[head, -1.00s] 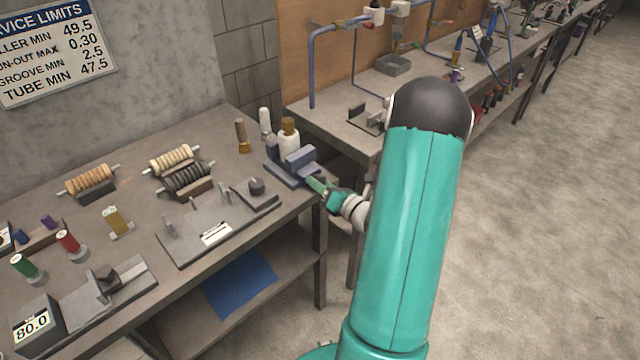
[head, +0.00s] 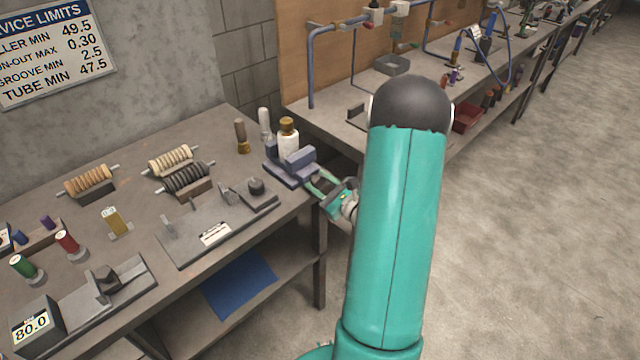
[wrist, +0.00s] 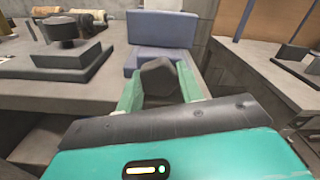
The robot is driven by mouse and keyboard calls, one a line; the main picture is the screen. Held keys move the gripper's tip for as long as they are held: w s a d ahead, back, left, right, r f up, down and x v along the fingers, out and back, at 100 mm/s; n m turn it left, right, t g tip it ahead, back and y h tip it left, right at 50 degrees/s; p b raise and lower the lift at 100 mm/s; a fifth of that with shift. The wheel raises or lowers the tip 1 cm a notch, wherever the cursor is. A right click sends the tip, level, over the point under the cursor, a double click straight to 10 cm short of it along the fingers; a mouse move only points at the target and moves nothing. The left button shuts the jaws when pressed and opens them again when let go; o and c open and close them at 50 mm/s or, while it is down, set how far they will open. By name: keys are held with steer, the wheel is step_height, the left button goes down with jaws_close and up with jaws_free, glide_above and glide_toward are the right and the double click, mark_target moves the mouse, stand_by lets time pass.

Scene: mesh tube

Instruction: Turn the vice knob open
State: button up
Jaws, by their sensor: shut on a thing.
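The blue-grey vice (head: 291,168) stands at the right corner of the near bench, and it also shows in the wrist view (wrist: 161,32). The dark faceted vice knob (wrist: 160,78) is on its near side, between the two green fingers. My gripper (wrist: 160,85) is shut on the knob, with a finger on each side of it. In the head view my gripper (head: 322,184) is at the vice's front, partly hidden behind my own arm. The knob is too small to make out in the head view.
A second bench (head: 335,130) with blue pipes is at the right, across a narrow gap. The floor (head: 540,240) at the right is clear.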

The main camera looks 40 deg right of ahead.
steer(key=n, duration=0.5)
steer(key=shift+d+n, duration=0.1)
steer(key=shift+n, duration=0.2)
stand_by(0.4)
steer(key=o, duration=1)
steer(key=shift+s, duration=0.15)
